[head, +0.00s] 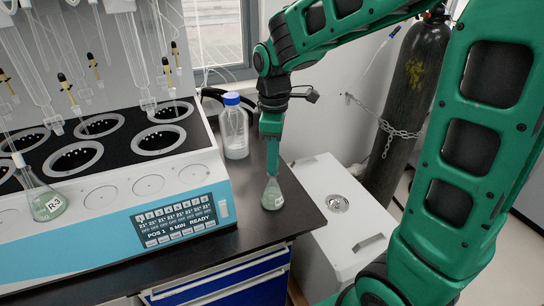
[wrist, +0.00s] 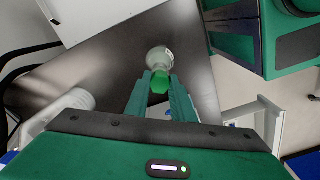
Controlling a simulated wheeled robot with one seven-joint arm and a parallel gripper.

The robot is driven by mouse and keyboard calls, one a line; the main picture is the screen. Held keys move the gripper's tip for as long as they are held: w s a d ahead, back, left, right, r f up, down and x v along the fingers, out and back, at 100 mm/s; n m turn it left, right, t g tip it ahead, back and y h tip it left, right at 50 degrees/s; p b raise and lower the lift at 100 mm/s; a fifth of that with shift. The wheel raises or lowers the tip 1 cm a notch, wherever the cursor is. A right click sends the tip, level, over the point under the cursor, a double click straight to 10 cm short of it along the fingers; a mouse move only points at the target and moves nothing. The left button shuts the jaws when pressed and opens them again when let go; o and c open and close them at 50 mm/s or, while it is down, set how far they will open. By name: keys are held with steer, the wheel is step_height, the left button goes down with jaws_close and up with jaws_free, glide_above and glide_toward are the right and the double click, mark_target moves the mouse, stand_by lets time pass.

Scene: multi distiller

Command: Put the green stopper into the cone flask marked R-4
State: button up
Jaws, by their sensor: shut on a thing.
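My gripper (wrist: 160,90) is shut on the green stopper (wrist: 159,82), which sits between its fingertips in the wrist view. A small cone flask (head: 271,196) with pale green contents stands upright on the dark bench near its right edge, directly below my gripper (head: 272,168) in the head view. In the wrist view the flask (wrist: 159,57) shows just beyond the stopper. My fingers hide the neck in the head view, so I cannot tell whether the stopper is in the mouth or just above it. The flask's label is too small to read.
A flask marked R-3 (head: 47,200) is at the front left of the multi-position distiller (head: 140,190). A blue-capped bottle (head: 234,128) stands behind, left of my gripper. The bench's right edge is close; a white cabinet (head: 330,245) stands beyond it, with a chained gas cylinder (head: 415,90) behind.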

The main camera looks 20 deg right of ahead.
steer(key=shift+f, duration=0.75)
steer(key=o, duration=1.1)
step_height(320, 180, up, 11)
steer(key=shift+f, duration=0.15)
